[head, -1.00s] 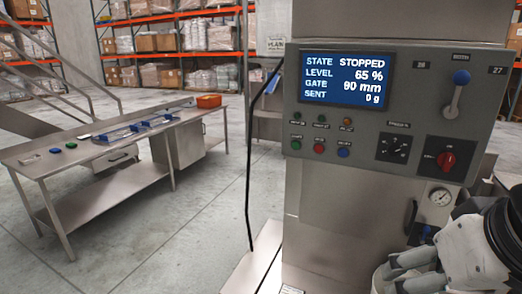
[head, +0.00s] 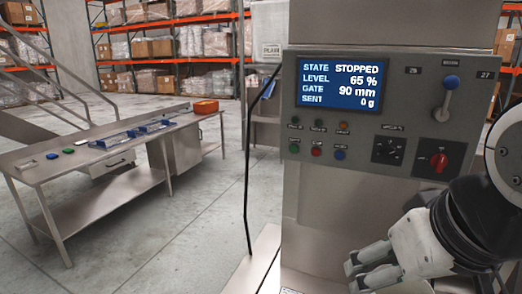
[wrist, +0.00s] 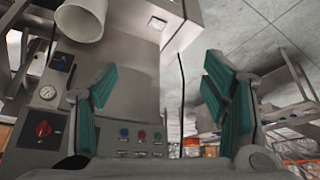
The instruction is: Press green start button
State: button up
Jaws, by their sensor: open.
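The green start button (head: 294,147) is at the left end of a row of three on the grey control panel (head: 340,190), beside a red button (head: 316,150) and a blue button (head: 340,154). In the wrist view the green button (wrist: 157,137) shows low, between my fingers. The display (head: 341,84) reads STOPPED, level 65 %, gate 90 mm, sent 0 g. My gripper (head: 357,272) is open and empty, below and to the right of the green button and apart from the panel. Its teal-padded fingers are spread in the wrist view (wrist: 160,80).
A black cable (head: 247,170) hangs left of the machine. A steel table (head: 60,172) with trays stands at left; floor between is clear.

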grip_shut()
dwell(1.3)
